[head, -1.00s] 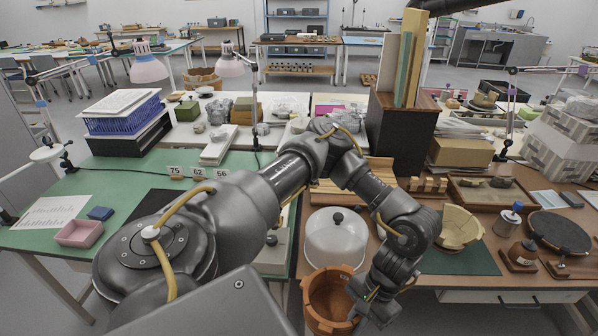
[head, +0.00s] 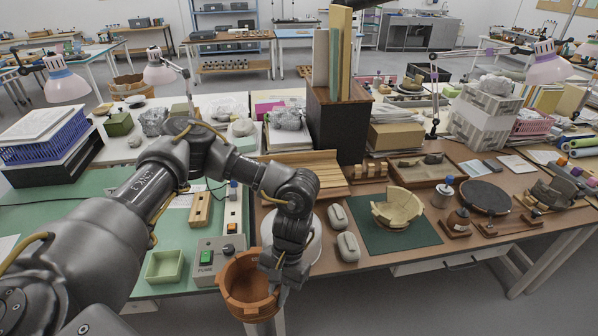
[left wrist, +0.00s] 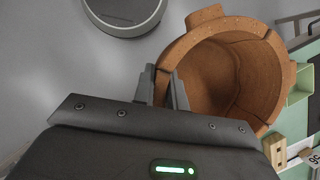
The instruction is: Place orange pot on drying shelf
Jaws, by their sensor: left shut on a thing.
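The orange pot (head: 246,288) is a round, open terracotta vessel with lugs at its rim and visible joint lines. It hangs in front of the table edge in the head view, and its open mouth shows in the left wrist view (left wrist: 222,75). My left gripper (head: 274,284) is shut on the pot's rim at its right side in the head view. In the left wrist view the two fingers (left wrist: 165,90) straddle the near-left wall. My right gripper is not in view. I cannot make out which piece of furniture is the drying shelf.
A control box (head: 218,259) and pale green tray (head: 165,266) stand behind the pot. A white dome (head: 314,246) is partly hidden by my arm. A cream broken bowl (head: 397,208) lies on a dark green mat (head: 372,237). Open floor lies in front of the tables.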

